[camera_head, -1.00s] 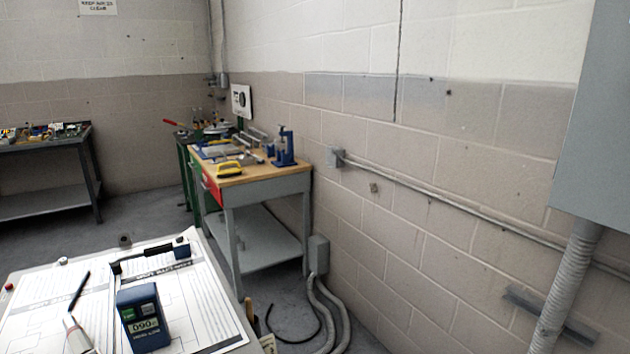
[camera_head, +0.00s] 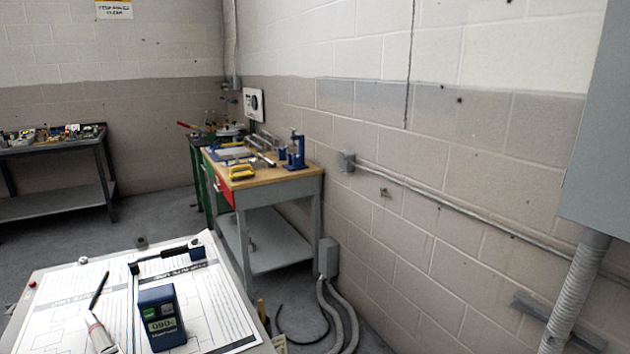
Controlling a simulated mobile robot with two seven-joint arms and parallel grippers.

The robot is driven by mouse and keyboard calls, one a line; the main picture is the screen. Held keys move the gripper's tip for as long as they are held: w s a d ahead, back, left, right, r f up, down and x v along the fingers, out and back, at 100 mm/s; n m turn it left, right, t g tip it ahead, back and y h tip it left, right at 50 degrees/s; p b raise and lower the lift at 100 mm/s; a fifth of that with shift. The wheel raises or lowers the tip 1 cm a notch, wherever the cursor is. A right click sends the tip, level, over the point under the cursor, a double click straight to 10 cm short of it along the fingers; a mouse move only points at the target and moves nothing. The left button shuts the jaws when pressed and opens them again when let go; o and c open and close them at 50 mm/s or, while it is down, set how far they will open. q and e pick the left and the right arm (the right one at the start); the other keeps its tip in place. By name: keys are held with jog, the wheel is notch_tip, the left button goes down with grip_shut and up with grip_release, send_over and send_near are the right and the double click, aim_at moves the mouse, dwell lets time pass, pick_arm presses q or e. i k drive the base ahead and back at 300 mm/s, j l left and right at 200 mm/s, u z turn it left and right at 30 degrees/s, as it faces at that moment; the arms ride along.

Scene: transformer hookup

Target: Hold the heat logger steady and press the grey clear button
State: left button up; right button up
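The heat logger (camera_head: 161,318) is a dark blue handheld box with a small display and a green patch on its face. It stands upright on printed sheets on the near table at the lower left. A grey clear button cannot be made out on it at this size. Neither of my grippers is in view, and nothing touches the logger.
The near table (camera_head: 37,286) carries printed sheets (camera_head: 218,305), a black pen (camera_head: 99,290), a pale tube-like item (camera_head: 99,333) and a black-handled bar (camera_head: 165,254). A wooden-topped workbench (camera_head: 262,183) with tools stands behind. Grey floor is open to the left.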

aim_at(167, 309)
jog(key=i+j+u, duration=0.1)
jog(key=u, duration=0.4)
jog(key=i+u, duration=0.3)
jog(key=u, duration=0.2)
jog(key=z, duration=1.65)
jog(key=k+l, duration=0.15)
jog(key=k, duration=0.25)
jog(key=k+l+z, duration=0.1)
jog(key=k, duration=0.3)
jog(key=i+j, duration=0.35)
jog(key=j, duration=0.15)
